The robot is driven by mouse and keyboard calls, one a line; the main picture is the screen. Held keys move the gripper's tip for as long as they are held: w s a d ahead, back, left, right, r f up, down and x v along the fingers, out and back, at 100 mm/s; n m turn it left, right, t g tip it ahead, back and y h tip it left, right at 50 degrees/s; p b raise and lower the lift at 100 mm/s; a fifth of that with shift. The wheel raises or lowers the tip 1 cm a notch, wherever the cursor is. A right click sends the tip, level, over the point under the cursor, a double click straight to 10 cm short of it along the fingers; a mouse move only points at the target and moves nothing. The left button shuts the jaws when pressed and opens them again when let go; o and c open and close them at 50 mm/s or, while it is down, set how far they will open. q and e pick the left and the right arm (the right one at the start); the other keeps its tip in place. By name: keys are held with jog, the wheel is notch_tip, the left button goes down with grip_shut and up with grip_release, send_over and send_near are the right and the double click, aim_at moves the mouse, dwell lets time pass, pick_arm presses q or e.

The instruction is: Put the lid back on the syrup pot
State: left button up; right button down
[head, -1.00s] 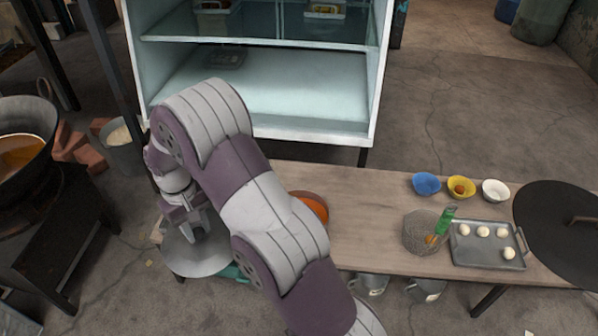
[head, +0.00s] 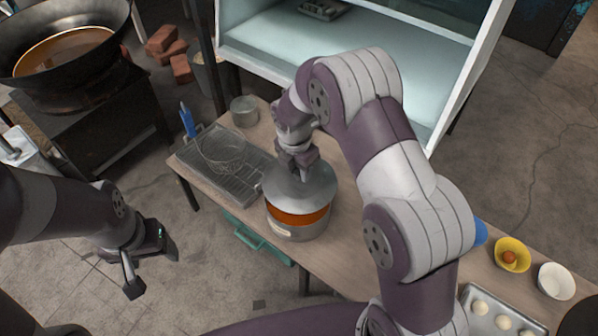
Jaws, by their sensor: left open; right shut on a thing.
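The syrup pot (head: 296,232) is a metal pot with orange syrup showing, standing on the wooden table in the head view. The grey metal lid (head: 312,190) is over the pot, and a band of orange syrup shows below its front edge. I cannot tell whether the lid's far edge touches the rim. My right gripper (head: 299,165) is shut on the lid's top, and the arm comes down from above. My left gripper (head: 150,270) is open and empty, low at the left, away from the pot and over the floor side of the table.
A wire rack tray (head: 225,185) with a wire strainer and a small metal cup (head: 244,111) are left of the pot. A yellow bowl (head: 512,254), a white bowl (head: 556,281) and a tray of white balls are at right. A wok (head: 60,75) on a stove stands far left.

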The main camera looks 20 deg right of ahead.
aim_at(298, 181)
jog(key=shift+a+f+n, duration=0.2)
jog(key=shift+f+n, duration=0.2)
jog(key=shift+n, duration=0.6)
jog(key=shift+f+b, duration=0.15)
jog(key=shift+b, duration=0.15)
notch_tip(298, 181, down, 4)
jog(key=b, duration=0.5)
jog(key=shift+f, duration=0.95)
jog(key=shift+r, duration=0.1)
jog(key=shift+p, duration=0.45)
